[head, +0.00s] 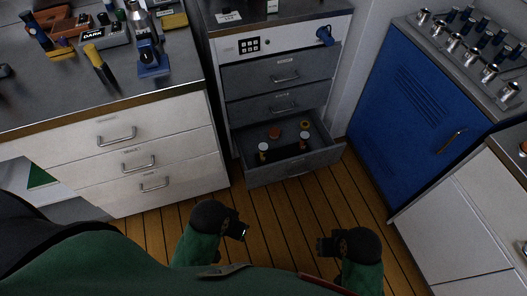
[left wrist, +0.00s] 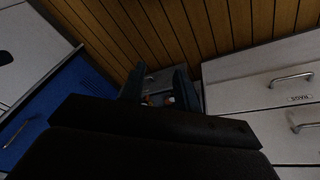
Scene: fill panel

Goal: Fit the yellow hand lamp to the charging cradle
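A yellow and black stick-shaped object (head: 99,64), which looks like the hand lamp, stands tilted at the front of the left worktop in the head view. I cannot make out the charging cradle for certain; a blue stand (head: 152,62) is just right of the lamp. My left gripper (head: 242,232) is low over the floor, far from the worktop. In the left wrist view its two fingers (left wrist: 158,88) are apart with nothing between them. My right gripper (head: 322,245) is also low over the floor; its fingers are too small to read.
An open drawer (head: 326,158) with several small jars juts out from the middle cabinet. A blue cabinet (head: 400,120) with metal canisters stands right. A box marked DARK (head: 105,36) and tools crowd the left worktop. The wooden floor (head: 285,205) ahead is clear.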

